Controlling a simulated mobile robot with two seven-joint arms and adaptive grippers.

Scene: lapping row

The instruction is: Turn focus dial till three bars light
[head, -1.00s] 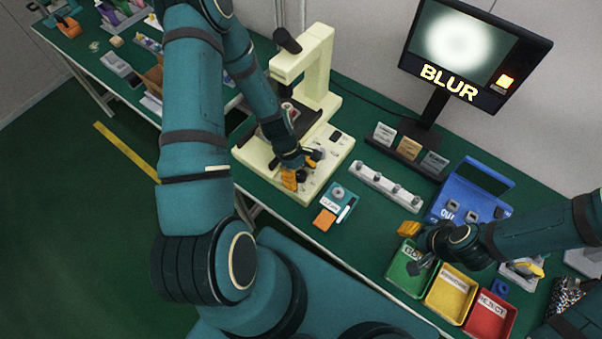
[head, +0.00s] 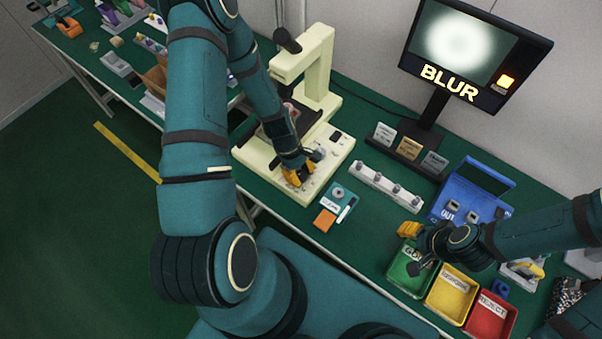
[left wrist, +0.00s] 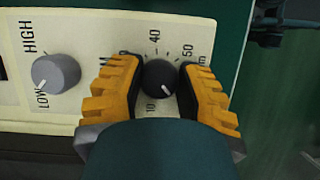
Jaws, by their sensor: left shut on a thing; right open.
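The focus dial (left wrist: 160,79) is a small black knob with a white pointer line, on a cream panel marked with numbers such as 10, 40 and 50. My left gripper (left wrist: 159,88) has its orange-padded fingers shut on the dial, one on each side. In the head view the left gripper (head: 297,178) is at the front of the cream microscope base (head: 312,192) and hides the dial. The monitor (head: 458,45) shows a blurred white spot, the word BLUR and one lit orange bar. My right gripper (head: 410,246) is open above the green bin (head: 402,275).
A grey knob (left wrist: 55,73) marked HIGH and LOW sits left of the dial. Yellow (head: 452,293) and red bins (head: 490,315) stand beside the green one. A blue crate (head: 447,200) and a white rack of posts (head: 385,187) lie to the right of the microscope.

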